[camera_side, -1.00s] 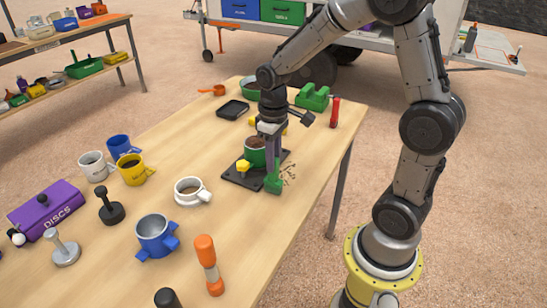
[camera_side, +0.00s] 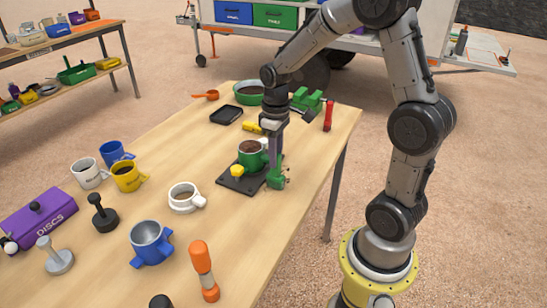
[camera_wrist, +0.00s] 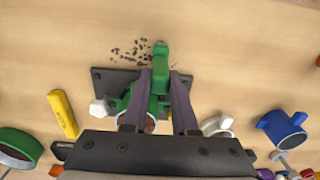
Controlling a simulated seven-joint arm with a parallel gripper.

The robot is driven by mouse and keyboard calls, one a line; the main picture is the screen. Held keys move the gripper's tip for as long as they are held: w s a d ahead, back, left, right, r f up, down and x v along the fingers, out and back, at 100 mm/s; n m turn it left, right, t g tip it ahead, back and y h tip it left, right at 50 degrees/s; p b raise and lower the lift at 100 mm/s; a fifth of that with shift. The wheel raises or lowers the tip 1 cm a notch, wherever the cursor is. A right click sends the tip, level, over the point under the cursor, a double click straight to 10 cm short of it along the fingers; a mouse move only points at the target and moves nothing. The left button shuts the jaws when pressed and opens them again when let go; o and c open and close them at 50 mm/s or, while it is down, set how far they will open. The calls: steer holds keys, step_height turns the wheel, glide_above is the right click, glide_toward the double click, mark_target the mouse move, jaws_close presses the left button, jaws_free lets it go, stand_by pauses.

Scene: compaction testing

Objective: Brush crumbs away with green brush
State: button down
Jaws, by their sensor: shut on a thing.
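My gripper (camera_side: 275,152) is shut on the green brush (camera_side: 276,179) and holds it upright, head down, at the table's right side. In the wrist view my gripper (camera_wrist: 160,88) has its two purple fingers on either side of the brush (camera_wrist: 160,60). Dark crumbs (camera_wrist: 128,50) lie scattered on the wood beside the brush head, mostly to its left in that view. In the side view few crumbs (camera_side: 287,181) show, as the brush hides some. I cannot tell whether the bristles touch the table.
A green mould (camera_side: 250,163) with dark soil stands on a black plate (camera_side: 232,184) close beside the brush. A white cup (camera_side: 183,198), a blue two-handled pot (camera_side: 148,243) and a red tool (camera_side: 328,115) stand around. The table edge lies close right of the brush.

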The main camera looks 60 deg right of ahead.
steer(key=shift+d, duration=5.55)
steer(key=shift+a, duration=7.95)
steer(key=shift+s+d, duration=0.15)
steer(key=shift+d, duration=0.9)
steer(key=shift+s+d, duration=0.1)
steer(key=shift+d, duration=6.75)
steer(key=shift+s+a+f, duration=0.1)
steer(key=shift+s+a, duration=0.1)
steer(key=shift+a, duration=2.8)
steer(key=shift+s+a, duration=0.15)
steer(key=shift+a, duration=2.85)
